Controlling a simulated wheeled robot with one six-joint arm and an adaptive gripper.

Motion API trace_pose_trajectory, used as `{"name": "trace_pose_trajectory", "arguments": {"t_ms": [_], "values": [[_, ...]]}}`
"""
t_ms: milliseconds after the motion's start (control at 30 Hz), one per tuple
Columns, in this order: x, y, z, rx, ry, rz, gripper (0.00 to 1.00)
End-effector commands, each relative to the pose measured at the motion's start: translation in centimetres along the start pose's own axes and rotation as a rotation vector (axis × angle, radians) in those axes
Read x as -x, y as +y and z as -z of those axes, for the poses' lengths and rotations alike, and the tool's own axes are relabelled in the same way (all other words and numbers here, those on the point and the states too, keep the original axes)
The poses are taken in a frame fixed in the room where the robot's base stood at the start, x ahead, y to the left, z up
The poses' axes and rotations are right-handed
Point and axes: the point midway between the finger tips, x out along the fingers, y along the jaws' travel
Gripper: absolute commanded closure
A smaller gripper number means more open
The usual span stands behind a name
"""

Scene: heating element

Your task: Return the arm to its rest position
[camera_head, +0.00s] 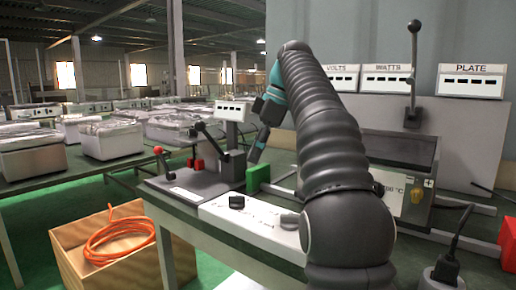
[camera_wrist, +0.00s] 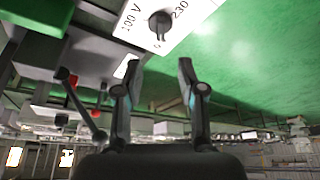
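My arm (camera_head: 330,130) rises from the bottom of the head view, bends at the top and reaches down toward the left. My gripper (camera_wrist: 158,72) shows two fingers apart in the wrist view, with nothing between them. In the wrist view a voltage selector knob (camera_wrist: 161,24) on a white panel marked 100 V and 230 lies beyond the fingertips.
A lever fixture (camera_head: 203,172) with red blocks stands left of the gripper. On the right are a heater unit (camera_head: 395,160), an upright lever (camera_head: 413,85), meters labelled VOLTS, WATTS and PLATE (camera_head: 471,83), and a black plug (camera_head: 446,268). A wooden box (camera_head: 75,240) holds orange cable.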

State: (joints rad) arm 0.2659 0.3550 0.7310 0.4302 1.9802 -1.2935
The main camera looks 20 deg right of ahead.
Motion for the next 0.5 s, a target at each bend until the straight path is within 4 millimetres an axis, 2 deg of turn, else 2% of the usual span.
{"name": "trace_pose_trajectory", "arguments": {"t_ms": [167, 500], "values": [[0.67, -0.02, -0.02, 0.000, 0.000, -0.002, 0.60], [0.75, -0.05, -0.04, -0.001, 0.000, -0.001, 0.60]]}}
